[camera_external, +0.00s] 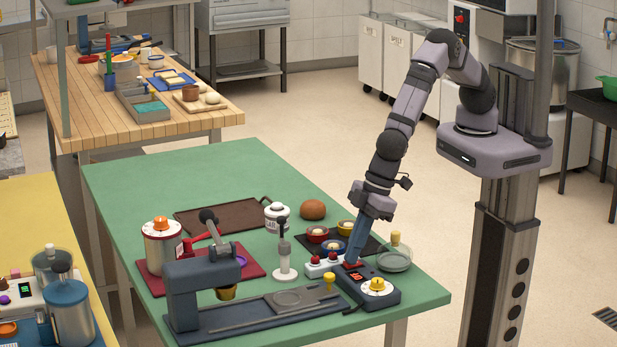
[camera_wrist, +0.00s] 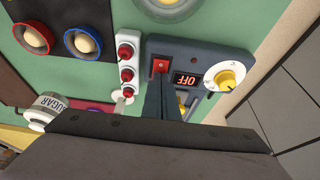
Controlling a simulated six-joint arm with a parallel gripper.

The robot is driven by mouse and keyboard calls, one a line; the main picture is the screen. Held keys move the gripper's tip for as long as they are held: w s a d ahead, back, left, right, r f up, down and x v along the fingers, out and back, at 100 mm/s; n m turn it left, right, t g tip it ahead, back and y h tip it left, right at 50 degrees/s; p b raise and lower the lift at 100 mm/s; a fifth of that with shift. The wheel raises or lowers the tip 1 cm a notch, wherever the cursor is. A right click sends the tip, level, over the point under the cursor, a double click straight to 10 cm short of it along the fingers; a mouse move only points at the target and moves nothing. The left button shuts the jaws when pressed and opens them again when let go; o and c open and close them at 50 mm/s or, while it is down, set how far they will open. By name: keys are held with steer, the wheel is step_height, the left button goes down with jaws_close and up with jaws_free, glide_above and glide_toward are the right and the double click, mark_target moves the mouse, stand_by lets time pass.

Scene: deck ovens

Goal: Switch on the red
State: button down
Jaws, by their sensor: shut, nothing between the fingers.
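A dark blue control box (camera_external: 388,296) stands near the front right of the green table. It carries a red rocker switch (camera_wrist: 160,66), a small display (camera_wrist: 187,79) reading OFF, and a white-and-yellow dial (camera_wrist: 228,77). The switch also shows in the external view at the foot of my fingers. My gripper (camera_wrist: 161,84) is shut and empty, pointing down, its tips at or just above the near edge of the switch. I cannot tell whether they touch. A white strip with several red knobs (camera_wrist: 126,60) lies left of the box.
A dark press-like machine (camera_external: 190,293) with a lever stands left of the box. A glass bowl (camera_external: 395,262), a dark tray with small bowls (camera_wrist: 60,47) and a sugar jar (camera_wrist: 45,111) are close by. The green table (camera_external: 150,180) is clear toward the back.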

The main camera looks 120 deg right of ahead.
steer(key=shift+w+f+b, duration=0.15)
steer(key=shift+f+b, duration=0.05)
steer(key=shift+b, duration=0.25)
steer(key=shift+s+f+b, duration=0.15)
steer(key=shift+s+b, duration=0.25)
steer(key=shift+s, duration=0.6)
steer(key=shift+d, duration=0.1)
steer(key=shift+s+r+p, duration=0.15)
steer(key=shift+r+p, duration=0.2)
steer(key=shift+r, duration=0.25)
steer(key=b+v, duration=0.2)
steer(key=v, duration=1.1)
